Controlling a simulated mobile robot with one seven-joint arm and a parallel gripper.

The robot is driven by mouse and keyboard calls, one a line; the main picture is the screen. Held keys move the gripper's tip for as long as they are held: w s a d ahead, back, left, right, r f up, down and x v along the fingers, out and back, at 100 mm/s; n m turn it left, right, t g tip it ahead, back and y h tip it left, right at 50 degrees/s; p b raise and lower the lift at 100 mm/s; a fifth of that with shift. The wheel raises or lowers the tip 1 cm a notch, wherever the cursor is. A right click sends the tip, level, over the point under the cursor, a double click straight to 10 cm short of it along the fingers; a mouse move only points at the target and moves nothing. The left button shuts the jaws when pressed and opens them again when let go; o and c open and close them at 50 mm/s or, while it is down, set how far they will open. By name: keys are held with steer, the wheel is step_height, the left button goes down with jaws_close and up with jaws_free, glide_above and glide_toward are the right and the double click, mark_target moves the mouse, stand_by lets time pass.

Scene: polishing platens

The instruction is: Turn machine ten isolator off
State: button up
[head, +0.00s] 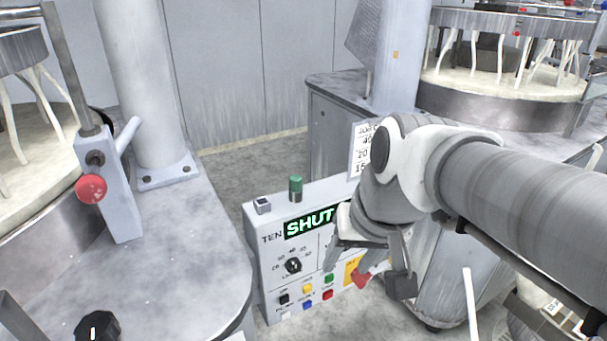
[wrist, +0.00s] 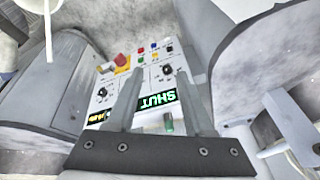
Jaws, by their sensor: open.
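The control panel marked TEN (head: 268,285) stands between two machines in the head view, with a lit green display (head: 309,224) starting "SHUT". A red handle (head: 361,279) on a yellow plate (head: 350,270) is at its lower right, partly hidden by my gripper. In the wrist view the panel appears upside down, with the red handle (wrist: 104,67) and yellow plate (wrist: 122,63) left of the fingers. My gripper (wrist: 158,82) is open and empty in front of the panel, apart from the handle. It also shows in the head view (head: 367,276).
The panel carries a black dial (head: 293,265) and several coloured buttons, with a green lamp (head: 295,188) on top. A grey machine bench with a red knob (head: 91,189) is at left. Another platen machine (head: 500,98) stands behind my arm at right.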

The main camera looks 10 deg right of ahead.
steer(key=w+f+m+g+y+b, duration=0.3)
steer(key=w+f+m, duration=0.2)
steer(key=w+f, duration=0.45)
steer(key=m+t+y, duration=0.2)
steer(key=m+t, duration=1.4)
steer(key=m, duration=1.9)
glide_toward(365, 285)
steer(key=shift+n, duration=0.3)
steer(key=b+x, duration=0.1)
steer(key=x, duration=1)
steer(key=shift+w+b, duration=0.15)
steer(key=shift+b, duration=0.2)
jaws_close()
